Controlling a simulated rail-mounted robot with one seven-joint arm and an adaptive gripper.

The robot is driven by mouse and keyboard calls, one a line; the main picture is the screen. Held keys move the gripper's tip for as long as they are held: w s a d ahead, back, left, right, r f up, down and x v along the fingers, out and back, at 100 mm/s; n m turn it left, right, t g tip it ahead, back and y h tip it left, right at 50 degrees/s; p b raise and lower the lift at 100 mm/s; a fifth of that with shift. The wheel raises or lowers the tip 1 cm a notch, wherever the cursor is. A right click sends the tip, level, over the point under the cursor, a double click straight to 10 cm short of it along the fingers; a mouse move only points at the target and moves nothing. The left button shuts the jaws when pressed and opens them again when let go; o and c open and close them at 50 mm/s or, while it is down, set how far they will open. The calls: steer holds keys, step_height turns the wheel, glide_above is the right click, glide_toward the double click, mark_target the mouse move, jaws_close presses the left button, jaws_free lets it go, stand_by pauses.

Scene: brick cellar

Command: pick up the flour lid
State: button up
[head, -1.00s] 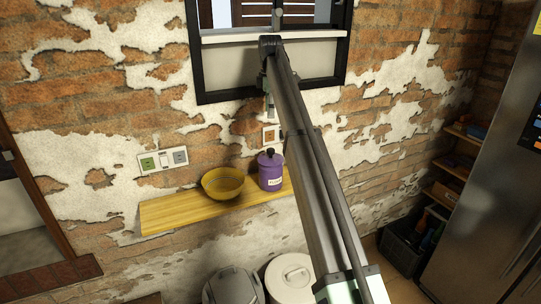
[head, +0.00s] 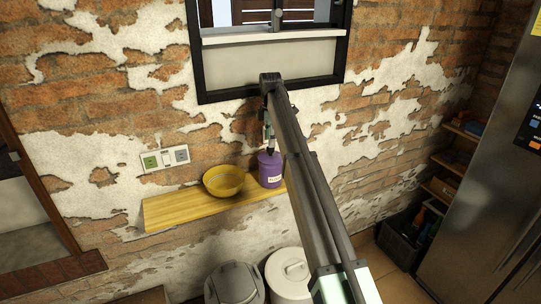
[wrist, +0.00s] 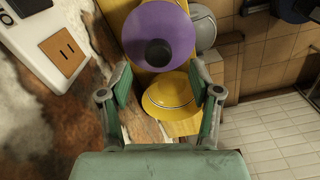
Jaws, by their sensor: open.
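The purple flour canister (head: 271,172) with a pale label stands on the yellow shelf (head: 165,212) against the brick wall. Its purple lid (wrist: 150,24) with a round dark knob (wrist: 158,53) is on it, seen from above in the wrist view. My gripper (head: 268,141) is just above the lid in the head view, pointing down, and partly hides the lid's top. In the wrist view my gripper (wrist: 160,82) is open and empty. The knob appears beyond the line of the fingertips, roughly centred between them. I see no contact.
A yellow bowl (head: 223,181) sits close to the left of the canister. Wall sockets (head: 165,158) are above the shelf. Two bins, one grey (head: 235,284) and one white (head: 289,272), stand below. A black-framed window (head: 270,62) is above.

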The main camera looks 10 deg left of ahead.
mark_target(271, 149)
steer(key=shift+w+d+f+p, duration=0.1)
steer(key=shift+f+p, duration=1.15)
steer(key=shift+f, duration=1.4)
jaws_close()
